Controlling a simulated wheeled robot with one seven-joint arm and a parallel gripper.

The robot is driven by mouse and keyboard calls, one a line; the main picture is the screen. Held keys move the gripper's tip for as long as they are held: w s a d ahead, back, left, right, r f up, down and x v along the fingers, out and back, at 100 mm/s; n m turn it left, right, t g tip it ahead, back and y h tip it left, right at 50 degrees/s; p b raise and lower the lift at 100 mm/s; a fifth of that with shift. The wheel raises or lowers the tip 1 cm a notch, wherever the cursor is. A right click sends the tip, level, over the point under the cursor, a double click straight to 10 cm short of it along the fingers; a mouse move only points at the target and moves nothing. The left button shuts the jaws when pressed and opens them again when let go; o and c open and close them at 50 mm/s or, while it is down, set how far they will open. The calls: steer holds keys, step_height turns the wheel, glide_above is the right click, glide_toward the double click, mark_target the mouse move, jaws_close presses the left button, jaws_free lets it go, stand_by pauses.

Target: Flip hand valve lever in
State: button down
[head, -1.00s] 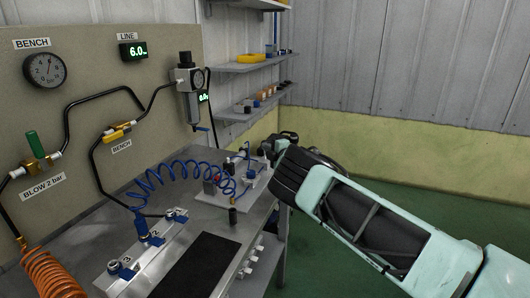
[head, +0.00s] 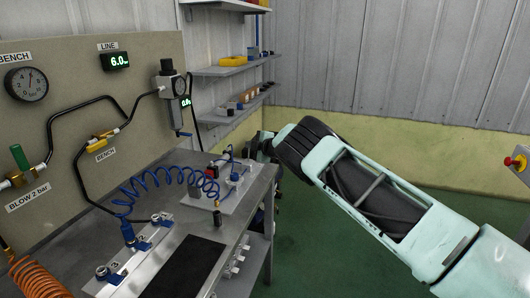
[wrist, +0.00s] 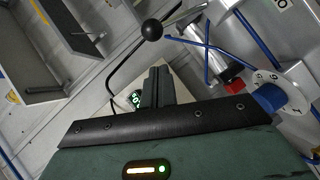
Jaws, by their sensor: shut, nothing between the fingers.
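The hand valve lever shows in the wrist view as a thin metal rod ending in a black ball knob (wrist: 152,29). It lies just beyond my fingertips, with a visible gap. The rod runs right towards a grey fixture with a red part (wrist: 235,85) and a blue round dial-like part (wrist: 270,98). My gripper (wrist: 156,75) is shut and empty, its dark fingers pressed together below the knob in the picture. In the head view my gripper (head: 257,147) is beside the bench's far right corner, partly hidden by my arm. The lever cannot be made out clearly there.
The bench (head: 262,190) carries a valve plate (head: 212,203), a coiled blue hose (head: 150,183) and a dark mat (head: 185,268). Blue tubes (wrist: 215,52) pass close to the lever. Shelves (head: 225,70) stand behind. A red emergency button (head: 517,161) shows at right.

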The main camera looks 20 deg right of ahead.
steer(key=b+v, duration=0.2)
steer(key=v, duration=0.8)
steer(key=shift+s+a+b, duration=0.15)
steer(key=shift+s+b, duration=0.15)
steer(key=shift+b, duration=0.05)
steer(key=shift+r, duration=0.15)
